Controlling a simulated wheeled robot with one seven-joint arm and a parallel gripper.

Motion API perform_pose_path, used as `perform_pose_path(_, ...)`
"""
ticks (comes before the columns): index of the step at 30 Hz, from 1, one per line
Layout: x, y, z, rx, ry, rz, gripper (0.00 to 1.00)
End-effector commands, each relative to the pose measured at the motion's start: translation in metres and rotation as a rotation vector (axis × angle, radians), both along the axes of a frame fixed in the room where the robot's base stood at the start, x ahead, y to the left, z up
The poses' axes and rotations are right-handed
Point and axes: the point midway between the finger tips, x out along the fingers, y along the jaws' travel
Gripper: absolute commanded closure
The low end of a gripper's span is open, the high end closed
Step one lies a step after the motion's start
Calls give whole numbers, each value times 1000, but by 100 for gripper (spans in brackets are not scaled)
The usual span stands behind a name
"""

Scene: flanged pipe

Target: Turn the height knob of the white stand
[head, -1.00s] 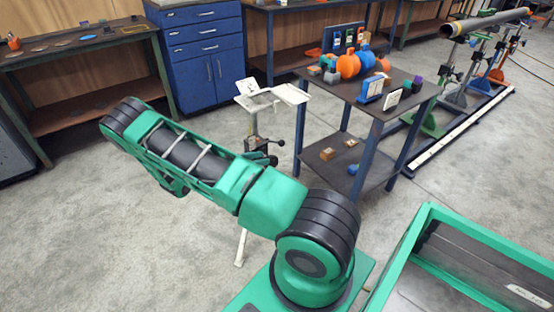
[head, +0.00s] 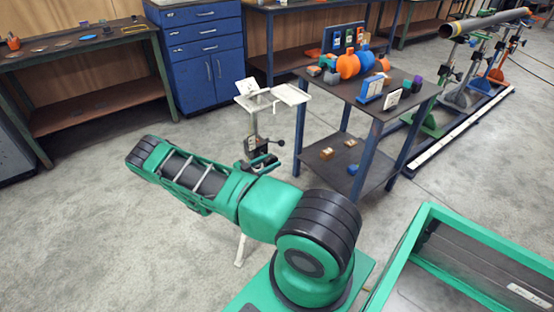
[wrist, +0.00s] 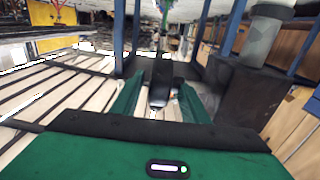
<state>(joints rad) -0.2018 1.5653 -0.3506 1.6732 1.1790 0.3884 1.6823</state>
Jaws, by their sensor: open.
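The white stand (head: 252,127) stands left of the workshop table in the head view, with a white split top and a dark collar on its post. A black lever with a knob (head: 281,142) sticks out right of the collar. My gripper (head: 266,163) shows only in part, beside and just below the collar. In the wrist view my gripper (wrist: 158,103) is open, its green fingers apart. A dark rounded handle (wrist: 160,78) shows between them; I cannot tell whether they touch it. The stand's grey post (wrist: 262,36) and dark collar block (wrist: 248,97) appear at right.
A table (head: 425,95) with coloured parts stands close right of the stand. A blue drawer cabinet (head: 204,65) and a workbench (head: 95,95) are behind. A green bin (head: 455,230) is at front right. The floor at left is clear.

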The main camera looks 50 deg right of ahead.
Motion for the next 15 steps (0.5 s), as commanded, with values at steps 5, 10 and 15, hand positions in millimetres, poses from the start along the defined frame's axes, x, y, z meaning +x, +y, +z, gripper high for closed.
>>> perform_pose_path(5,-6,-26,0,0,1,-2,59)
perform_pose_path(10,-9,-38,0,0,0,-1,59)
perform_pose_path(15,-9,-41,0,1,0,0,59)
